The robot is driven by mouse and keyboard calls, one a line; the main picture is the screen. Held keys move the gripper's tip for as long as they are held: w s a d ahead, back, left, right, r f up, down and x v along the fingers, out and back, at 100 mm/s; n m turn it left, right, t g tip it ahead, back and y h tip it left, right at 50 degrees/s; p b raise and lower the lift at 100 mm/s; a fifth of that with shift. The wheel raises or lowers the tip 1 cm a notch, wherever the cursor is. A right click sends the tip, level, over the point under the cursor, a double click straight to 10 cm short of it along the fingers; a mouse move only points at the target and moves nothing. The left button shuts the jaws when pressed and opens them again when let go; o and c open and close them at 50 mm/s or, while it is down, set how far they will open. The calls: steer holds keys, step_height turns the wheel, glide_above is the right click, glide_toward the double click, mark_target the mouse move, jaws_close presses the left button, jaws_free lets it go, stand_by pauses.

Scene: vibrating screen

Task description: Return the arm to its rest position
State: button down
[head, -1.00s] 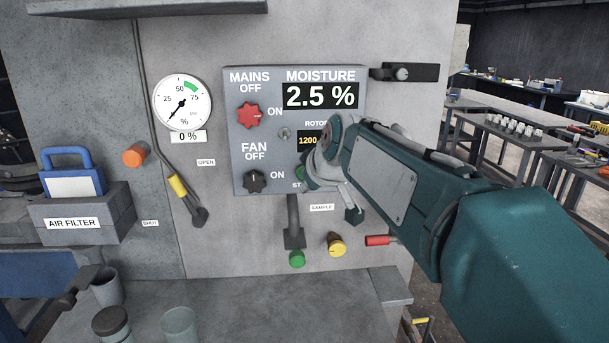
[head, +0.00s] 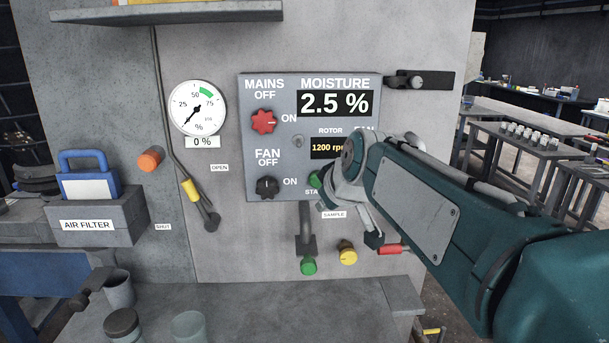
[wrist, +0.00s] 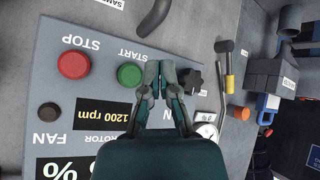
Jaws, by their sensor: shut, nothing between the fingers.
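My gripper (wrist: 158,72) is shut and empty in the wrist view, with its fingertips together. It is in front of the control panel, near the green START button (wrist: 130,74) and the black fan knob (wrist: 191,80). I cannot tell the gap to the panel. In the head view my teal arm reaches in from the right and covers the panel's lower right part. The gripper's fingers are mostly hidden behind the arm there. The control panel (head: 284,140) reads 2.5 % moisture and 1200 rpm.
A gauge (head: 197,107) reading 0 % and a lever with a yellow band (head: 190,189) are left of the panel. An air filter box (head: 96,215) stands farther left. Cups (head: 120,288) stand on the ledge below. Green (head: 308,266) and yellow (head: 347,256) knobs sit under the panel.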

steer(key=s+d+f+m+g+h, duration=0.1)
steer(key=s+d+f+m, duration=0.1)
steer(key=s+f, duration=0.3)
steer(key=s+d+f+m+g, duration=0.1)
steer(key=s+f, duration=0.4)
steer(key=s, duration=0.7)
steer(key=s+d+f+m+g+h, duration=0.1)
steer(key=s+d+f+m, duration=0.2)
steer(key=s+f, duration=0.2)
steer(key=s, duration=0.3)
steer(key=shift+s+d+m+h, duration=0.2)
steer(key=shift+d+m+h, duration=0.1)
steer(key=shift+m, duration=0.1)
